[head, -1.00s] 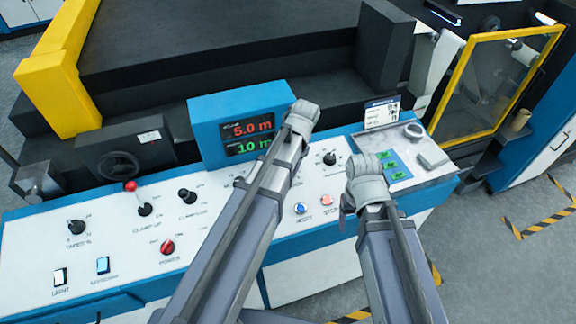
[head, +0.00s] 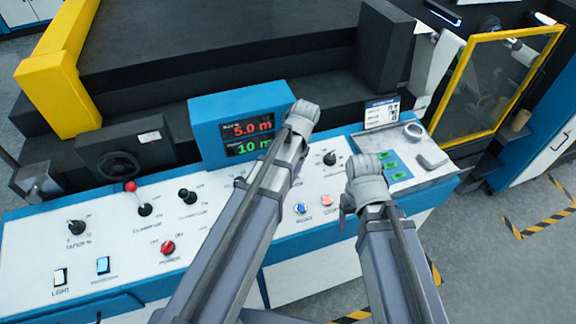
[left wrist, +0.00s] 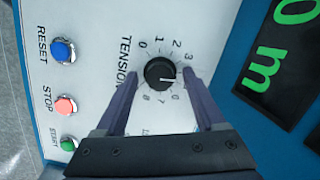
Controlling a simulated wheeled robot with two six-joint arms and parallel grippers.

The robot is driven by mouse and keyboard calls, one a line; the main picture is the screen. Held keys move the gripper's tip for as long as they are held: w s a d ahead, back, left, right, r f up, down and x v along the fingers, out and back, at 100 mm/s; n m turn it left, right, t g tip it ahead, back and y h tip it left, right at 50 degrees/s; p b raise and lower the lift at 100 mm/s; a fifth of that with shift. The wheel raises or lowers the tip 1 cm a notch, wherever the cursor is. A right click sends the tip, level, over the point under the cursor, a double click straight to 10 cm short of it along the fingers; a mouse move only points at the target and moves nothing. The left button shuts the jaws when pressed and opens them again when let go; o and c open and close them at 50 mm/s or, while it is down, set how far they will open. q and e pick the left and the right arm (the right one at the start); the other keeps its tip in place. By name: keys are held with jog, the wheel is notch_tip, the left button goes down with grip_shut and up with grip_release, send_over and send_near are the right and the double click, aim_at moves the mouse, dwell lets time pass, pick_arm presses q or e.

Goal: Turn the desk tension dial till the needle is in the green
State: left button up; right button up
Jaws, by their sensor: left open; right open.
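The tension dial (left wrist: 160,73) is a round black knob with a white pointer, on a white panel with a numbered scale, in the left wrist view. The pointer lies toward the right of that picture, on the side of the 3. My left gripper (left wrist: 160,84) is open, one finger on each side of the dial; I cannot tell if they touch it. In the head view my left arm covers that part of the desk. My right gripper (head: 347,205) is open and empty over the desk's right part. I see no needle or green zone.
A blue display (head: 240,125) reads 5.0 m in red and 10 m in green. Reset (left wrist: 62,50), stop (left wrist: 66,106) and start (left wrist: 69,144) buttons lie near the dial. Switches and a red power knob (head: 168,247) are at left. A grey tray (head: 440,171) is at right.

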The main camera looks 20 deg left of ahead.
pick_arm(q)
jog(key=p+v, duration=0.7)
jog(key=shift+r, duration=0.45)
pick_arm(e)
notch_tip(320, 180, up, 8)
jog(key=shift+f, duration=0.2)
pick_arm(q)
jog(key=shift+f, duration=0.1)
